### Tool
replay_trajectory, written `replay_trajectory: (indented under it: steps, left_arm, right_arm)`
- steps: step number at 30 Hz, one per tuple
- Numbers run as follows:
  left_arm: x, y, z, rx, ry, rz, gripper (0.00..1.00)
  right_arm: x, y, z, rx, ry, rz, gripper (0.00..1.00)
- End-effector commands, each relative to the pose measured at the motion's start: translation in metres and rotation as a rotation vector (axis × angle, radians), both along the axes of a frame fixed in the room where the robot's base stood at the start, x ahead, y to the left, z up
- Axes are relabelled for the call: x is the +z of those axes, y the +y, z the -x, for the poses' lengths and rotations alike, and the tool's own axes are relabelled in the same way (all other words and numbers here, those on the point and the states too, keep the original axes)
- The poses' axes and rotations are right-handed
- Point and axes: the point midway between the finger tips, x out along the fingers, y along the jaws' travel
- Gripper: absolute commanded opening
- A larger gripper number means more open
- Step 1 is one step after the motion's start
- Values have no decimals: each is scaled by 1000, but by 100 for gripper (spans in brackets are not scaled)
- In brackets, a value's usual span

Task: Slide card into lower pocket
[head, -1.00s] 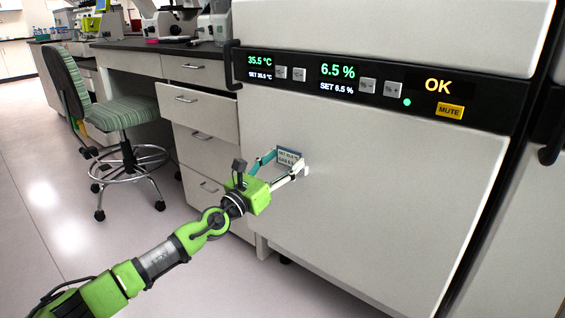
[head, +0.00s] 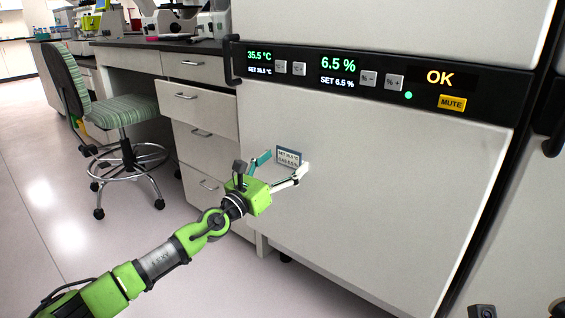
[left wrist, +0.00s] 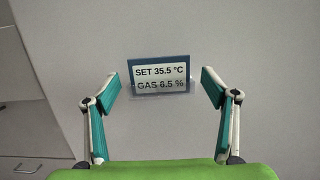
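The card (head: 289,154) is a small dark-bordered label on the lower white door of the cabinet. In the left wrist view the card (left wrist: 160,72) reads "SET 35.5 °C" and "GAS 6.5 %". Its lower part sits behind a clear pocket (left wrist: 150,94), with its top edge sticking out above. My left gripper (head: 284,167) is open in front of the card. In the left wrist view the fingers of my left gripper (left wrist: 161,87) stand apart on either side, with gaps to the card. My right gripper's fingers are not in view.
The black control panel (head: 310,68) above the door shows 35.5 °C, 6.5 % and OK. Drawers (head: 204,113) stand left of the door, one pulled out a little. A striped chair (head: 121,113) stands on open floor further left.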

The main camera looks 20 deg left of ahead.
Motion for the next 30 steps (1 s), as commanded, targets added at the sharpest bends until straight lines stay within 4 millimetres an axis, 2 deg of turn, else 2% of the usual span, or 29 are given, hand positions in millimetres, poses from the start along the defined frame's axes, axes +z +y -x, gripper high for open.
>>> replay_trajectory:
  steps: [11, 14, 24, 30]
  left_arm:
    - [-1, 3, 6, 2, -1, 0, 77]
    - [-4, 8, 17, 2, -1, -1, 77]
    - [-18, 28, 75, 1, 3, -2, 77]
    - [-22, 36, 98, 1, 0, -2, 77]
  right_arm:
    - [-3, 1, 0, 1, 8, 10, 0]
    - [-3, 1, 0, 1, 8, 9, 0]
    - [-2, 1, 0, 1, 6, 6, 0]
    - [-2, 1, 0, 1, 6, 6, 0]
